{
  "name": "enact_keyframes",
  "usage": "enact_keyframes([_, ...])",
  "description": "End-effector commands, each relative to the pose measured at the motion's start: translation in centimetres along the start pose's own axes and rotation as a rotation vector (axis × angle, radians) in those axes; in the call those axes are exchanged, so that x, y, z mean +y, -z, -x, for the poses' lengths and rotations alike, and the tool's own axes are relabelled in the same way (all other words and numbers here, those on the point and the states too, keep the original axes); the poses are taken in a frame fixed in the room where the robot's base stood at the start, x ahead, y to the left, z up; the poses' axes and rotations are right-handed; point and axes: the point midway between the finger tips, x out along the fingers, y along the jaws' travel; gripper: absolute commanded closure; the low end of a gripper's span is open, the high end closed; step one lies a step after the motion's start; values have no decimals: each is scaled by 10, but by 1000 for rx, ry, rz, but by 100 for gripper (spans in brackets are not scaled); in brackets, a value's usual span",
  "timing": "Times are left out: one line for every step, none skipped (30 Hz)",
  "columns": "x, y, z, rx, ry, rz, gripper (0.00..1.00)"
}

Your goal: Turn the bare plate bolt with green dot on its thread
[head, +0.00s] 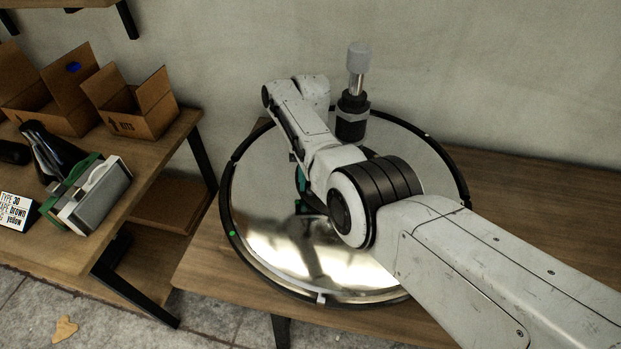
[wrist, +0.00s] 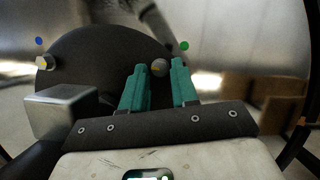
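In the wrist view, a dark round plate (wrist: 105,55) fills the upper left and middle. A small bolt head (wrist: 159,68) shows near its right edge, with a green dot (wrist: 184,46) close by on the shiny surface behind. A second, paler bolt head (wrist: 45,63) sits at the plate's left edge near a blue dot (wrist: 39,41). My gripper (wrist: 159,66) is open, its two teal fingers apart, with the right-hand bolt head seen in the gap between their tips. I cannot tell whether either finger touches it. In the head view my arm largely hides the gripper and bolts.
A large round mirror-like disc (head: 265,215) with a black rim lies on a wooden table (head: 520,195). A grey-capped black post (head: 352,112) stands at its back. A grey block (wrist: 62,110) is left of the fingers. A left bench (head: 60,235) holds cardboard boxes (head: 140,115).

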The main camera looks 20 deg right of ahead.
Motion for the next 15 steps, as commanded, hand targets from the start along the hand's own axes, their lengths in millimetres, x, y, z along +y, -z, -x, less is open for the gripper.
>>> enact_keyframes([0,0,0,0,0,0,66])
enact_keyframes([0,0,0,0,0,0,63])
enact_keyframes([0,0,0,-1,-1,0,59])
enact_keyframes([0,0,0,-1,-1,0,57])
enact_keyframes([0,0,0,-1,-1,0,54])
enact_keyframes([0,0,0,-1,-1,0,54])
enact_keyframes([0,0,0,-1,-1,0,54])
enact_keyframes([0,0,0,-1,-1,0,54])
enact_keyframes([0,0,0,-1,-1,0,54])
enact_keyframes([0,0,0,-1,-1,0,54])
enact_keyframes([0,0,0,-1,-1,0,54])
enact_keyframes([0,0,0,-1,-1,0,54])
enact_keyframes([0,0,1,-1,-1,0,54])
enact_keyframes([0,0,2,0,-1,0,54])
enact_keyframes([0,0,5,0,0,0,54])
